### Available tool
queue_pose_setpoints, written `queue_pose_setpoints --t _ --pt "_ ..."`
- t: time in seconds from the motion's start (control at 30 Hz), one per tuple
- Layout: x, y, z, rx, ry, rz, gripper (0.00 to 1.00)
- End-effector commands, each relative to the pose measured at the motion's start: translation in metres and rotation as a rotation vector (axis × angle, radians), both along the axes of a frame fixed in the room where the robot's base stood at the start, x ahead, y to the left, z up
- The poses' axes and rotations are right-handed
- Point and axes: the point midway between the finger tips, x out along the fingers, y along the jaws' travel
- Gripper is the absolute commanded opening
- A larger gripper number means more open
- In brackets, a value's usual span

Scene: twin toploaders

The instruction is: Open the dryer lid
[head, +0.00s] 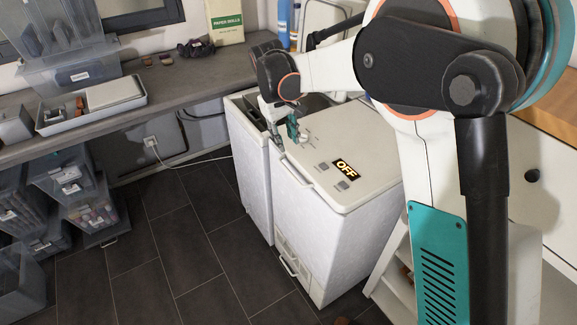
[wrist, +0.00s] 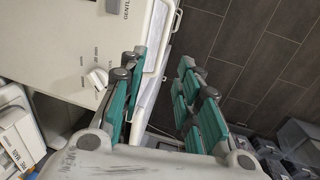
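Two white top-loading machines stand side by side under my arm. The right machine (head: 335,160) has a closed lid with a dial and a display reading OFF. The left machine (head: 246,150) is partly hidden, with a dark opening at its top. I cannot tell from labels which is the dryer. A white handle-like bar (wrist: 172,45) runs along that edge. Contact is unclear.
A grey counter (head: 180,85) with a tray (head: 92,118) and a paper rolls box (head: 225,22) runs behind on the left. Clear plastic bins (head: 62,180) are stacked at the left. The dark tiled floor (head: 140,240) in front of the machines is clear.

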Motion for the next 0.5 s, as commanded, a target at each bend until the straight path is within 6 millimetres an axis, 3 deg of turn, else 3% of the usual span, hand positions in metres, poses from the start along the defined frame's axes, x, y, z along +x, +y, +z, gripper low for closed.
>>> queue_pose_setpoints --t 0.27,0.5 --pt "0.003 0.007 -0.020 -0.009 0.011 0.017 0.31" --pt "0.007 0.001 -0.061 -0.009 0.011 0.016 0.31"
